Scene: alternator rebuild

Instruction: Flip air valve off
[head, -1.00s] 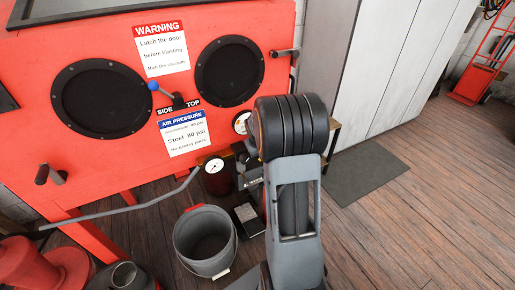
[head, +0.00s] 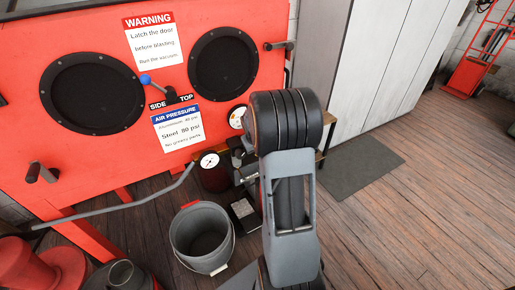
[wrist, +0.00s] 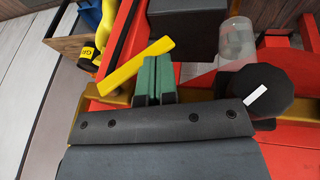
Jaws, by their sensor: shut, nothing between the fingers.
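In the wrist view, a flat yellow lever (wrist: 135,67) lies slanted across the upper middle; it looks like the air valve's handle, though the valve body is mostly hidden. My gripper (wrist: 155,62) shows there as two green fingers, shut together with nothing between them. The fingertips are close beside the lever's lower right side; I cannot tell whether they touch it. In the head view my arm hides the gripper and the yellow lever.
A grey bucket (head: 203,240) stands below. The wrist view shows a clear bowl (wrist: 237,42) and a round black part (wrist: 262,88) right of the fingers.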

